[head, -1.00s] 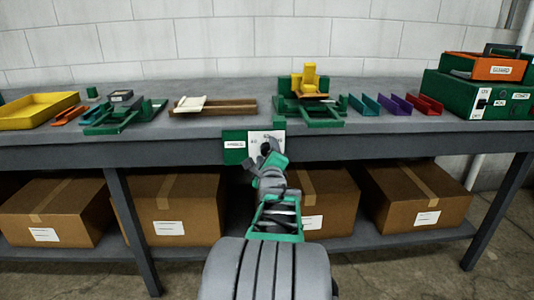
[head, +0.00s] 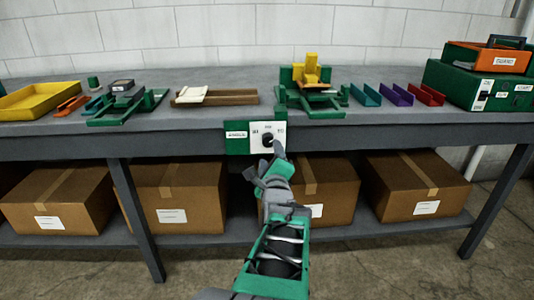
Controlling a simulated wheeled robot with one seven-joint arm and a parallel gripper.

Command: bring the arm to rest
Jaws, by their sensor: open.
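My gripper (head: 268,170) hangs in front of the workbench's front edge, just below a green and white switch panel (head: 238,136). It is open, and I see nothing held in it. A black knob (head: 267,140) on the white half of the panel shows above the gripper. A grey part of my gripper reaches up beside the knob's right side; I cannot tell whether it touches. My arm stretches up from the bottom of the head view, with a green-framed link nearest me.
The grey workbench (head: 210,143) carries a yellow tray (head: 38,103), green fixtures (head: 128,106), coloured channels (head: 396,95) and a green box (head: 470,88) with an orange case (head: 488,58). Cardboard boxes (head: 178,195) fill the shelf below. The floor in front is clear.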

